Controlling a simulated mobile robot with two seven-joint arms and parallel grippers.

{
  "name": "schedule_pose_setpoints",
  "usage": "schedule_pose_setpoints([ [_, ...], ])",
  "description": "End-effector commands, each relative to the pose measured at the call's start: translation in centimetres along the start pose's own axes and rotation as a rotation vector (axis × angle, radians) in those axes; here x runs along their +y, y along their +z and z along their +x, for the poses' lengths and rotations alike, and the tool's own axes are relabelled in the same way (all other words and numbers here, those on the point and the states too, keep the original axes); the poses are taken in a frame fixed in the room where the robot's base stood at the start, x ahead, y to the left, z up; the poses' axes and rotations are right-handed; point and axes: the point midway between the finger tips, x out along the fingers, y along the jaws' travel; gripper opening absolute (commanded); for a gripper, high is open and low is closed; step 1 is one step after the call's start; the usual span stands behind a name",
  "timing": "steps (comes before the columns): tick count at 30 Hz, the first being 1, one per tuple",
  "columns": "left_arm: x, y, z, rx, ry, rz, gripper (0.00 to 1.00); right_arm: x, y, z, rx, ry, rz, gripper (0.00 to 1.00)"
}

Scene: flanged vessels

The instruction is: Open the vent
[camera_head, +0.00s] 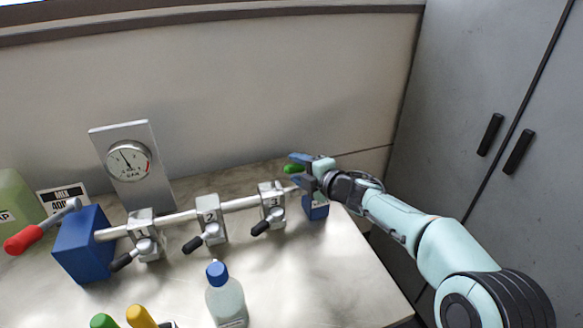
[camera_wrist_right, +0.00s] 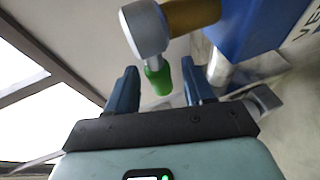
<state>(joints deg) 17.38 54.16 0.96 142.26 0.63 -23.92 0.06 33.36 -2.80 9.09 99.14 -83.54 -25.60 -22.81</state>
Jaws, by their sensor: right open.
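The vent is a blue block (camera_head: 316,209) at the right end of the pipe, with partial lettering "VE" on its face in the right wrist view (camera_wrist_right: 240,28). Its green handle (camera_head: 292,168) sticks out at the top left of the block. In the right wrist view the green handle (camera_wrist_right: 157,78) hangs from a silver hub (camera_wrist_right: 145,28) on a brass stem (camera_wrist_right: 192,14). My right gripper (camera_head: 301,170) is open, with one finger on each side of the green handle. I cannot tell whether either finger touches it. My left gripper is out of view.
The pipe carries numbered valves with black handles, including valve 3 (camera_head: 271,204). A left blue block (camera_head: 84,243) has a red lever (camera_head: 24,239). A gauge (camera_head: 129,160) stands behind. A blue-capped bottle (camera_head: 226,300) stands in front. Grey cabinets (camera_head: 470,80) are at right.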

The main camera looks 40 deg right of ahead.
Motion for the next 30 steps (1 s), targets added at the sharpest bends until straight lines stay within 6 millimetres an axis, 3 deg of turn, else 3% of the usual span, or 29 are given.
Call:
schedule_pose_setpoints([
  [6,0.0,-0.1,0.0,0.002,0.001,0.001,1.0,0.0,0.0,2.6,0.0,0.0,0.0,0.52],
  [17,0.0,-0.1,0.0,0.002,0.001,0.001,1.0,0.0,0.0,3.0,-0.001,0.0,0.0,0.52],
  [22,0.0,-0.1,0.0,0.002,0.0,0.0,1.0,0.0,0.0,3.0,0.0,0.0,0.0,0.0],
  [30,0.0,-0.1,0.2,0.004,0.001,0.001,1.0,0.0,0.0,3.1,-0.008,0.002,0.002,0.0],
])
